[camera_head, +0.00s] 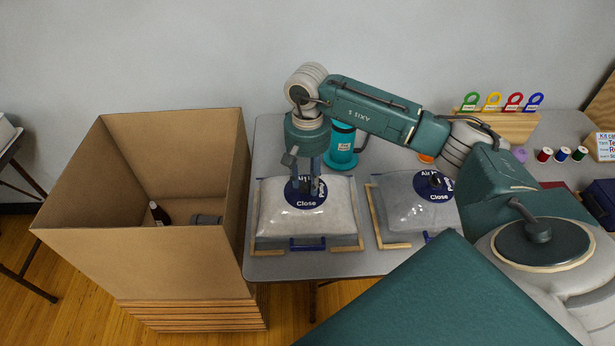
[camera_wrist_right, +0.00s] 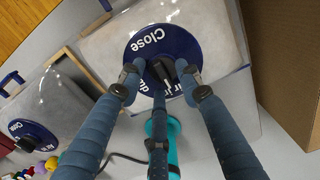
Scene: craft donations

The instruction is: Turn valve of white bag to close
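The white bag (camera_head: 270,221) lies flat on the table, left of a greyer bag (camera_head: 399,218). On its top is a round dark blue valve disc (camera_head: 303,203) marked "Close"; it fills the upper middle of the right wrist view (camera_wrist_right: 143,37). A black knob (camera_wrist_right: 184,68) stands at the disc's centre. My right gripper (camera_head: 311,187) points straight down over this disc. In the right wrist view its three blue fingers (camera_wrist_right: 163,76) surround the knob, with gaps visible; contact is unclear. The fingers partly hide the disc's lettering. My left gripper is out of view.
A large open cardboard box (camera_head: 185,245) stands left of the table, with a dark bottle (camera_head: 160,213) inside. Wooden corner strips (camera_head: 307,248) frame the bag. Thread spools (camera_head: 562,154) and a hook rack (camera_head: 498,124) are at back right.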

